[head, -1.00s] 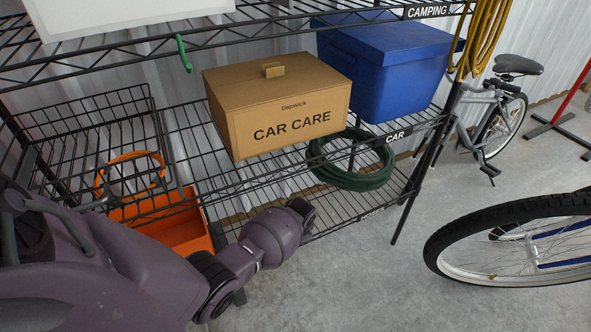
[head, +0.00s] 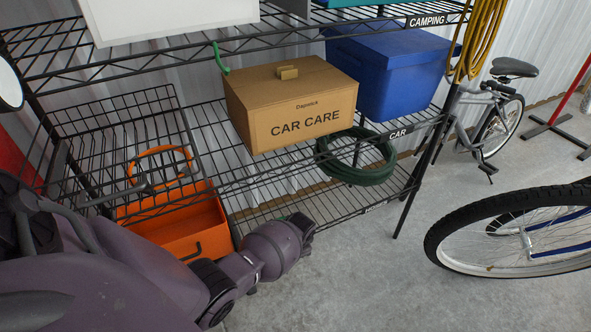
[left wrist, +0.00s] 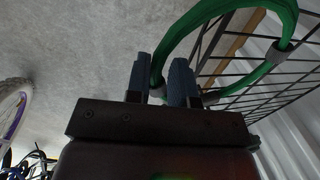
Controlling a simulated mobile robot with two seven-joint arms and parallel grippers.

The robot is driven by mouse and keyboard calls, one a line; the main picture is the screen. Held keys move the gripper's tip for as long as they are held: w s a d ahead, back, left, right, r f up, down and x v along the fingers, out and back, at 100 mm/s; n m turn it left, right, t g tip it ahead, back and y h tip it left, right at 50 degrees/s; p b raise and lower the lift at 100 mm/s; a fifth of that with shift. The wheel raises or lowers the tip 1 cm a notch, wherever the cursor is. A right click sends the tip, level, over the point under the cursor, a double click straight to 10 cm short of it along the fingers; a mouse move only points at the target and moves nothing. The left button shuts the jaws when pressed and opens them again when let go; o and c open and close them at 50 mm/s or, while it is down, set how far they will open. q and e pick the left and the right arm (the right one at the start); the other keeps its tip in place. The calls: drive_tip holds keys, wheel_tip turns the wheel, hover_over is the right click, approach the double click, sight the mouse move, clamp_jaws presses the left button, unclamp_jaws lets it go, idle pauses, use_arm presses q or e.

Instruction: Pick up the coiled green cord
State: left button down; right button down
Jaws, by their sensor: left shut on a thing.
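A green cord (left wrist: 278,62) with grey clips shows in the left wrist view as a loop beside the wire shelf. My left gripper (left wrist: 160,72) is shut on the cord, which runs between its two fingers. In the head view my left arm (head: 275,248) reaches in from the lower left to the front edge of the bottom shelf. Its fingers and most of the held cord are hidden there. A darker green coil (head: 352,176) lies on the lower shelf to the right of my wrist, and I cannot tell whether it is separate. My right gripper is out of view.
A black wire rack carries a CAR CARE box (head: 295,107) and a blue bin (head: 392,75). An orange bin (head: 190,238) stands low at left under a wire basket (head: 130,135). A bicycle wheel (head: 510,235) stands at right. Concrete floor between rack and wheel is clear.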

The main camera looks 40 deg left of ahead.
use_arm(q)
drive_tip(key=shift+s+d, duration=0.15)
drive_tip(key=shift+s, duration=0.35)
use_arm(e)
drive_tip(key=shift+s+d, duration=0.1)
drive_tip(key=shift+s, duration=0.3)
use_arm(q)
drive_tip(key=c, duration=0.9)
unclamp_jaws()
drive_tip(key=shift+w+r, duration=0.15)
drive_tip(key=shift+r, duration=0.1)
drive_tip(key=r+p, duration=0.1)
drive_tip(key=r, duration=0.2)
drive_tip(key=d+r+p, duration=0.1)
drive_tip(key=r+p, duration=0.1)
drive_tip(key=r, duration=0.1)
drive_tip(key=s+d+r+p, duration=0.1)
drive_tip(key=r+p, duration=0.1)
drive_tip(key=r, duration=0.2)
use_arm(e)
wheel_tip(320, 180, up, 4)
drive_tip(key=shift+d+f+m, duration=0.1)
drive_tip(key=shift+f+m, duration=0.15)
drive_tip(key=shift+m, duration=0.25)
use_arm(q)
drive_tip(key=shift+s, duration=0.1)
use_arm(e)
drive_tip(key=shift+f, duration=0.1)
